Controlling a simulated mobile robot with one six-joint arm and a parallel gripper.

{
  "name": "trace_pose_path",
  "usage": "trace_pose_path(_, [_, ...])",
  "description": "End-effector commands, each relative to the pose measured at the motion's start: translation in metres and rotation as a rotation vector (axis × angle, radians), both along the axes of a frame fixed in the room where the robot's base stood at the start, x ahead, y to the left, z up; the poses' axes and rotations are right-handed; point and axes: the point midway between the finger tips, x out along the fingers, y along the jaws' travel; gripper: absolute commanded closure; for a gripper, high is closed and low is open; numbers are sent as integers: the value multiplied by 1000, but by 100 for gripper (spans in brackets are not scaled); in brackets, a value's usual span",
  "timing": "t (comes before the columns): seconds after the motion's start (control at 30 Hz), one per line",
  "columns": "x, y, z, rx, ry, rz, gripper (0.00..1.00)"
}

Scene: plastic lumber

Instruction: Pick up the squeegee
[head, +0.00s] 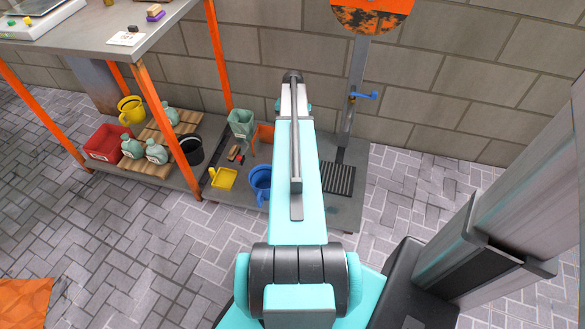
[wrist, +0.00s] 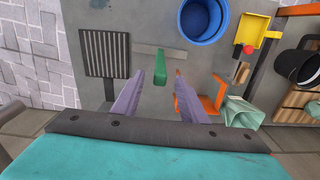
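The squeegee is seen in the wrist view as a green handle (wrist: 160,70) with a thin grey bar (wrist: 148,50) across its far end. It appears to lie on the grey shelf board (wrist: 135,15). My gripper (wrist: 159,82) is open, with its two purple fingers apart. In the head view my arm hides the squeegee and the fingers.
Near the squeegee are a black slatted grate (wrist: 105,52), a blue bucket (wrist: 204,18), an orange piece (wrist: 216,96) and a pale green container (wrist: 242,112). A yellow dustpan (head: 223,178) and a black bucket (head: 189,150) stand farther left in the head view. An orange post (head: 218,60) rises behind.

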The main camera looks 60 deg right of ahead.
Motion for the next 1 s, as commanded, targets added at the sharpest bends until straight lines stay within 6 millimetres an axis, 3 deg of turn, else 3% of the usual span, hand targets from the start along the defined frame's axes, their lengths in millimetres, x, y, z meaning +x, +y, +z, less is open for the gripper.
trace_pose_path(0.4, [-1,-1,-44,1,0,0,61])
trace_pose_path(1.0, [-1,-1,-46,0,0,0,61])
